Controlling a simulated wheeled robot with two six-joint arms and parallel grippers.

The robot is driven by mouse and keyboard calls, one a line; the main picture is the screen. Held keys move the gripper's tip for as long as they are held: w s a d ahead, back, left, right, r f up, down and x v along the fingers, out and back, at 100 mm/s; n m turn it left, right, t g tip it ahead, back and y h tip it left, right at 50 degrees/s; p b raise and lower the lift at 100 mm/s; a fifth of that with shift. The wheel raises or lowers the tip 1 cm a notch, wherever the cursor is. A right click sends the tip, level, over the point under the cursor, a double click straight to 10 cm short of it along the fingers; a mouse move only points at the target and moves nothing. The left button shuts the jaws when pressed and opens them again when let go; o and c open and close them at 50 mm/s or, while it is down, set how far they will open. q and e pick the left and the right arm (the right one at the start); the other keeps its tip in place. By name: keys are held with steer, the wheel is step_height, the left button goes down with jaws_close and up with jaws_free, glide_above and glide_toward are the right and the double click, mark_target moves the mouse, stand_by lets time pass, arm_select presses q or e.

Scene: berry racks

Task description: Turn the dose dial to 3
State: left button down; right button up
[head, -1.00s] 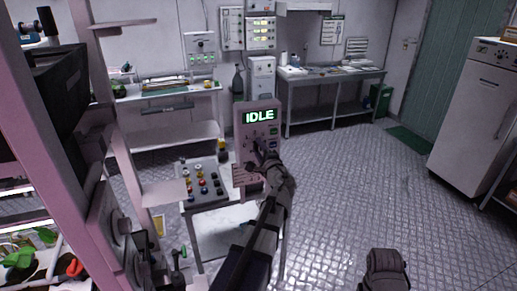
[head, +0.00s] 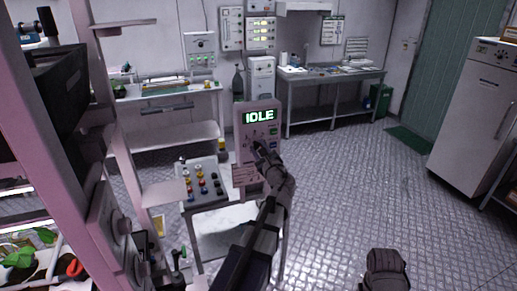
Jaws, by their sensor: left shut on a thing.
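A pale upright control panel (head: 243,120) stands in the middle of the head view. Its green-lit screen (head: 260,116) reads IDLE. The dose dial is on the panel's face, behind my left gripper, so its setting is hidden. My left gripper (head: 259,148) is at the panel's face, below the screen, and is shut on the dial. Small green buttons (head: 273,132) show on the panel's right side. My right arm shows only as a dark link at the bottom right; its gripper is out of view.
A small table with a rack of coloured caps (head: 203,180) stands left of the panel. A pink frame rises at the left. A workbench (head: 330,74) and a white cabinet (head: 478,110) stand farther back. The metal floor (head: 370,190) at right is clear.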

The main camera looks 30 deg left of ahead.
arm_select(q)
steer(key=shift+m, duration=0.3)
stand_by(0.4)
steer(key=c, duration=0.5)
jaws_free()
steer(key=shift+v, duration=3.95)
steer(key=shift+f, duration=0.1)
steer(key=s+d+f+n+g+h, duration=0.35)
steer(key=s+d+f+n, duration=0.2)
steer(key=d+f, duration=0.25)
steer(key=s+d+f+n+g+h, duration=0.3)
steer(key=s+d+f+n+g, duration=0.15)
steer(key=d+f+n, duration=0.3)
steer(key=s+d+f+n+g+h, duration=0.1)
steer(key=s+d+f+h, duration=0.1)
steer(key=s+d, duration=0.2)
steer(key=s+d+f+n+g+h, duration=0.1)
steer(key=s+d+f+h, duration=0.1)
steer(key=s+d, duration=0.2)
steer(key=s+d+f+n+g+h, duration=0.1)
steer(key=s+d+f+h, duration=0.1)
steer(key=s+d, duration=0.2)
steer(key=shift+s+d+f+n+g, duration=0.1)
steer(key=shift+d+n+g, duration=0.3)
steer(key=shift+d, duration=1.2)
